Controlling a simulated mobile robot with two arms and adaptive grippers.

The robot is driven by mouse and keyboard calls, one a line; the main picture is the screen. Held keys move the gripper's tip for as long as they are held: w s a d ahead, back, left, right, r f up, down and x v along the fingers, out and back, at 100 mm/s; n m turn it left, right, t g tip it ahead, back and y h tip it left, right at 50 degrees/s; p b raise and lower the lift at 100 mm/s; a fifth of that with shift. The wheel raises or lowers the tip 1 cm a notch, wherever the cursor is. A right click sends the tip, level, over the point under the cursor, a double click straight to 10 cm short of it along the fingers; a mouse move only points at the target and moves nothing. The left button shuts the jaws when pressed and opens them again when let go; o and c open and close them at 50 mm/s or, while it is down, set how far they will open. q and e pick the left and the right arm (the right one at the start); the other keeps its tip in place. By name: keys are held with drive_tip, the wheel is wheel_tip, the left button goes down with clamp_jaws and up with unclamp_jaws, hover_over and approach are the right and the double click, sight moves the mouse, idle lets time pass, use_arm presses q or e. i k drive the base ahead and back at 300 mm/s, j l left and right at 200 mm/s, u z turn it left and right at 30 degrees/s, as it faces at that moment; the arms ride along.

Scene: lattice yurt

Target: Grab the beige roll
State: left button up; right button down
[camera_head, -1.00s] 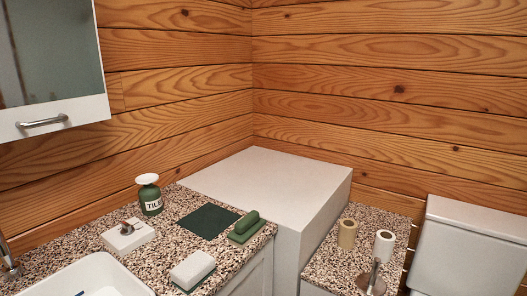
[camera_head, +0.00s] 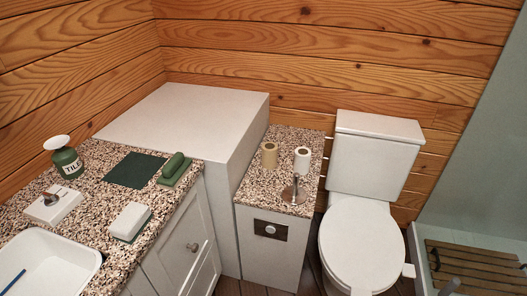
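The beige roll (camera_head: 269,156) stands upright on the speckled top of a small cabinet (camera_head: 254,184), left of the toilet. A white roll (camera_head: 302,160) is to its right, above a metal stand (camera_head: 294,190); I cannot tell whether it sits on the stand or behind it. Neither of my grippers is in view.
A toilet (camera_head: 362,240) stands right of the small cabinet. A white block (camera_head: 185,118) rises to the cabinet's left. The speckled counter (camera_head: 95,190) at left holds a green bottle (camera_head: 67,162), a dark mat (camera_head: 135,170), soap items and a sink (camera_head: 45,262). A wooden slatted mat (camera_head: 475,268) lies at right.

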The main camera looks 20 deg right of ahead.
sight(270, 156)
drive_tip(key=l+z, duration=0.1)
drive_tip(key=l, duration=0.3)
drive_tip(key=i+l+z, duration=0.1)
drive_tip(key=l, duration=0.25)
drive_tip(key=i+l+z, duration=0.1)
drive_tip(key=l, duration=0.25)
drive_tip(key=i+l, duration=0.15)
drive_tip(key=l, duration=0.2)
drive_tip(key=i+l+z, duration=0.15)
drive_tip(key=l, duration=0.2)
